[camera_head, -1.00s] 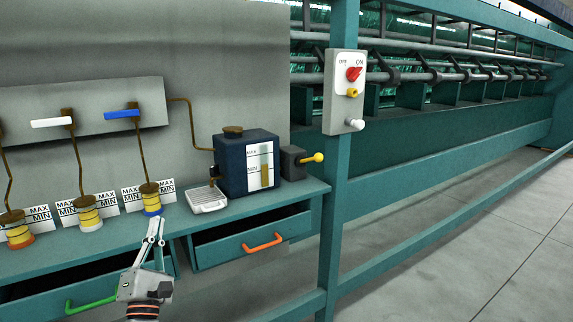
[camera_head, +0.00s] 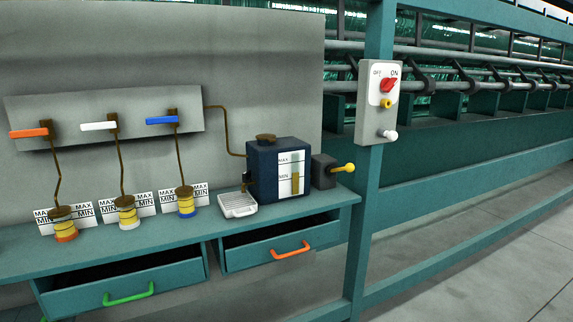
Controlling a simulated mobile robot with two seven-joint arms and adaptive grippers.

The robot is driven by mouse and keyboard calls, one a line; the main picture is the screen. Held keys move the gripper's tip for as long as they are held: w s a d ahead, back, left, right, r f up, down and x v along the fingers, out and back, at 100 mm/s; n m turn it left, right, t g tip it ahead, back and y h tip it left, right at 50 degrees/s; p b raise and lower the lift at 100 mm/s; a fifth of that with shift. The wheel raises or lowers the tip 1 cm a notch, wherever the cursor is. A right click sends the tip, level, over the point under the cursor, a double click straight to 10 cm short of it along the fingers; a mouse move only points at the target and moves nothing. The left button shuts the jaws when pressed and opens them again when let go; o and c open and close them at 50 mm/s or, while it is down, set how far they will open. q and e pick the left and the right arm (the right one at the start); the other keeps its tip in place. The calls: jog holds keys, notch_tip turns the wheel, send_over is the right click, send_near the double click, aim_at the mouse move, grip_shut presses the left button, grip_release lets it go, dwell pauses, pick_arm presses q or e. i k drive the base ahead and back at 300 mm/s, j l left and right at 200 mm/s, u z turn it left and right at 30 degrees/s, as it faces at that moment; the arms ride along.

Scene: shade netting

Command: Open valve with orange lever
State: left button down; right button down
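The orange lever (camera_head: 29,133) is at the far left of the grey panel (camera_head: 75,145) on the back wall. It sits on a brown valve (camera_head: 47,130) and points left, roughly level. A brown pipe runs down from it to a yellow cup with an orange base (camera_head: 64,228) on the teal bench. A white lever (camera_head: 98,126) and a blue lever (camera_head: 162,120) stand to its right in a similar pose. Neither of my grippers shows in the current head view.
A dark blue tank (camera_head: 262,183) with a small white tray (camera_head: 238,205) stands on the bench. Two drawers below, with a green handle (camera_head: 128,294) and an orange handle (camera_head: 291,250), are partly open. A switch box (camera_head: 377,100) is on the teal post.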

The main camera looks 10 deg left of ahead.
aim_at(44, 131)
jog(key=u, duration=1.6)
